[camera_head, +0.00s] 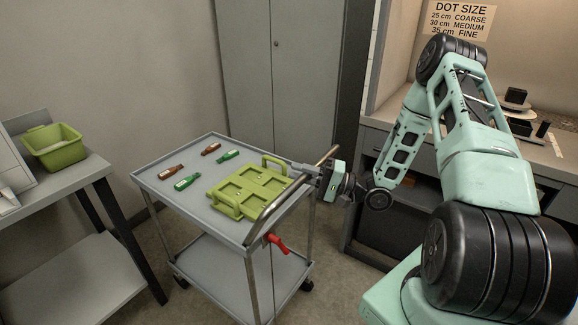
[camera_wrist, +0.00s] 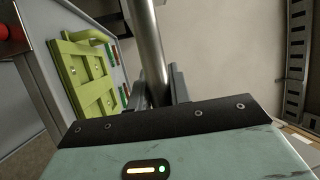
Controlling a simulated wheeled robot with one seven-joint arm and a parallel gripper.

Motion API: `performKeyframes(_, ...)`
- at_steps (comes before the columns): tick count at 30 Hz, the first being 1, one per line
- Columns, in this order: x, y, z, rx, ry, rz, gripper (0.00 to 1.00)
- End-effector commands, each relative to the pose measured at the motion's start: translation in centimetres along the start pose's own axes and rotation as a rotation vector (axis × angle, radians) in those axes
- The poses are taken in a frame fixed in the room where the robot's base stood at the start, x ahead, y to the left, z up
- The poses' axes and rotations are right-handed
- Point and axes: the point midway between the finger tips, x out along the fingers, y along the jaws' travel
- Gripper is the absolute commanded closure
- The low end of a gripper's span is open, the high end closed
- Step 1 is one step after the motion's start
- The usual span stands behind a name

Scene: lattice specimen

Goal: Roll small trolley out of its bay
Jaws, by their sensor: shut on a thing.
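The small trolley (camera_head: 172,200) is a grey two-shelf cart on casters, standing in the middle of the head view. Its push handle (camera_head: 290,200) is a metal bar along the right end; in the wrist view the handle (camera_wrist: 148,45) runs up between my fingers. My gripper (camera_head: 312,170) is shut on this handle near its far end, and the gripper also shows in the wrist view (camera_wrist: 160,88). A green tray (camera_head: 250,190) with handles lies on the top shelf. A red lever (camera_head: 277,243) sticks out below the handle.
Several brown and green bottles (camera_head: 187,181) lie on the top shelf. A side table (camera_head: 85,172) with a green bin (camera_head: 56,150) stands at left. A grey cabinet (camera_head: 285,75) is behind the trolley. A workbench (camera_head: 545,150) is at right. Some bare floor shows right of the trolley.

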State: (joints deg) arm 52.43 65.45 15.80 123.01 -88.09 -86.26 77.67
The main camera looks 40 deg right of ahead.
Motion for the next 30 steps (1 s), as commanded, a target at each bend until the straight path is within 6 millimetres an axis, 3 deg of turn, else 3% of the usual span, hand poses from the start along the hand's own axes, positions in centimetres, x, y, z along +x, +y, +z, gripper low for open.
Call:
performKeyframes(6,-3.1,-0.6,1.2,0.002,0.004,0.003,1.0)
performKeyframes(12,-4.5,-0.9,1.8,0.0,0.002,0.003,1.0)
performKeyframes(26,-4.9,-0.9,1.9,0.0,0.002,0.002,1.0)
performKeyframes(27,-4.9,-0.9,1.9,0.0,0.002,0.002,0.75)
performKeyframes(29,-4.9,-0.9,1.9,0.0,0.002,0.002,0.59)
performKeyframes(30,-4.9,-0.9,1.9,0.0,0.001,0.002,0.59)
